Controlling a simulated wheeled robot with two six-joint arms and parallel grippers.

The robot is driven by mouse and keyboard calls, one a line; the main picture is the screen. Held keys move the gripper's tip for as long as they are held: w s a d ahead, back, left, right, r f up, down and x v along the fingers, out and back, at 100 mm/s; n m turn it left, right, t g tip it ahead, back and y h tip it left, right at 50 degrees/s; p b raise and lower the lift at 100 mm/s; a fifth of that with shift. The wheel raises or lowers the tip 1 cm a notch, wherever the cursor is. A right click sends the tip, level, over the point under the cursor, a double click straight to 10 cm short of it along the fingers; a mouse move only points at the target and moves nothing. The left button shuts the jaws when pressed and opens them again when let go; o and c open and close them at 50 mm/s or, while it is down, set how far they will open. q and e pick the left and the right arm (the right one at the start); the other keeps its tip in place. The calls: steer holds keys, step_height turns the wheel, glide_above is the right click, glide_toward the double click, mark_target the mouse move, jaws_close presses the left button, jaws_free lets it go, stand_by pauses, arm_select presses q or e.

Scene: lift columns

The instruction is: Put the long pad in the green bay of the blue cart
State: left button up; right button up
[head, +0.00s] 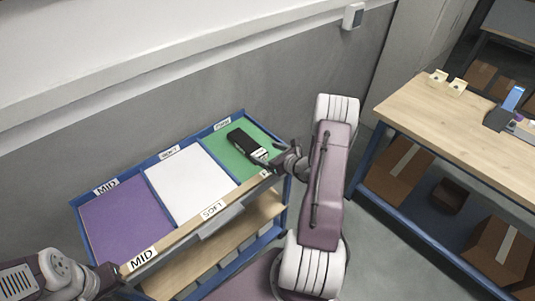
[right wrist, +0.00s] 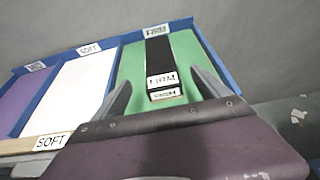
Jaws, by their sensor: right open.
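The long pad (head: 243,143) is black with white labels at its near end, one reading FIRM. It lies in the green bay (head: 225,137) of the blue cart (head: 75,205), its length running from the back towards the front. In the right wrist view the pad (right wrist: 158,55) lies flat on the green floor, touching no wall that I can see. My right gripper (head: 266,161) is open at the pad's near end. Its two fingers (right wrist: 163,92) stand apart on either side, clear of the pad. My left gripper (head: 108,273) is by the cart's front left corner; its jaws are unclear.
The cart also has a white bay (head: 190,185) and a purple bay (head: 135,220), both empty, and a wooden lower shelf (head: 225,245). A grey wall stands behind it. A wooden workbench (head: 460,125) at right has boxes (head: 398,168) beneath it.

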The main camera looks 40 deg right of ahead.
steer(key=s+a+r+n+g+y, duration=0.2)
steer(key=s+a+n+g+y, duration=0.2)
steer(key=a+n, duration=0.5)
steer(key=s+a+r+n+g+y, duration=0.25)
steer(key=a+n+g+y, duration=0.2)
steer(key=a, duration=0.95)
steer(key=s+a+n+g+h, duration=0.2)
steer(key=s+a+n+g, duration=0.15)
steer(key=s+n, duration=0.35)
steer(key=s+d+r+n+h, duration=0.1)
steer(key=s+d+n+h, duration=0.3)
steer(key=n, duration=1)
steer(key=s+h, duration=0.1)
steer(key=h, duration=0.2)
steer(key=shift+d+r, duration=0.35)
steer(key=shift+n, duration=0.25)
steer(key=shift+a, duration=0.1)
